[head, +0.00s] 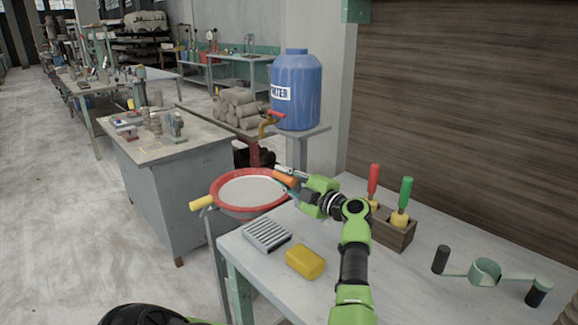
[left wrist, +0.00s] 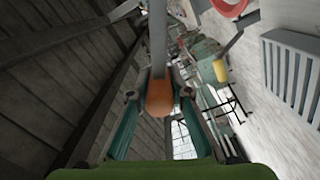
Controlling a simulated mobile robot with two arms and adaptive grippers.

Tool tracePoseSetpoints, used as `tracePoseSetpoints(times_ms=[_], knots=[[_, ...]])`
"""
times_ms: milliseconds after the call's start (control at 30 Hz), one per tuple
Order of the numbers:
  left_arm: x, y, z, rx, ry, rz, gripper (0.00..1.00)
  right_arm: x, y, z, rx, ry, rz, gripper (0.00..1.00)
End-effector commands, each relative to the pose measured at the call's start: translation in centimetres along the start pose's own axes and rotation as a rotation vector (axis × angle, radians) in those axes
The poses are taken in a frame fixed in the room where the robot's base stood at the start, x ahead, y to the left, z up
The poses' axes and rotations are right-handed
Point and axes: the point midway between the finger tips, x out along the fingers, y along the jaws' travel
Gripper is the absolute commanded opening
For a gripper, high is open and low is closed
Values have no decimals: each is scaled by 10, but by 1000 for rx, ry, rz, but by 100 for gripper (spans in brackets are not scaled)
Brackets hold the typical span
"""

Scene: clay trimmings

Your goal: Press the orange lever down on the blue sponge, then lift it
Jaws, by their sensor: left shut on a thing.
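My left gripper (head: 284,180) reaches out past the far left edge of the near table, beside the red-rimmed bowl. It is shut on an orange handle (head: 286,178), which I take as the orange lever. In the left wrist view the orange lever (left wrist: 160,98) sits between the fingers, its rounded end towards the camera, with a grey bar running away from it. I see no blue sponge in either view. A yellow block (head: 306,262) lies on the near table; whether it is a sponge I cannot tell. My right gripper is not in view.
The red-rimmed bowl (head: 218,201) has a pale inside and a yellow handle. A grey slatted block (head: 266,236) lies near the table's left edge. A wooden box (head: 396,237) holds red- and green-handled tools. A green ring tool (head: 485,272) lies right. A blue water barrel (head: 297,90) stands behind.

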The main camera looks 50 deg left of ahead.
Motion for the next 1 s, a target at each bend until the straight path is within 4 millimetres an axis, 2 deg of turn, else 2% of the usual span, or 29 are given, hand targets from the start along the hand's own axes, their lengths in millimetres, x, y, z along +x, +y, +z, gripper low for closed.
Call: tracePoseSetpoints(times_ms=[33, 100, 400, 1000], knots=[[0, -12, 3, 6, -1, -2, 0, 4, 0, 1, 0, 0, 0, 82], [0, -22, 5, 7, -1, -2, 0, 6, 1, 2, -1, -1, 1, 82], [0, -50, 11, 8, -2, -2, 0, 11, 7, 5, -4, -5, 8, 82], [0, -57, 13, 8, -2, -4, 0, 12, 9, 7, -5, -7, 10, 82]])
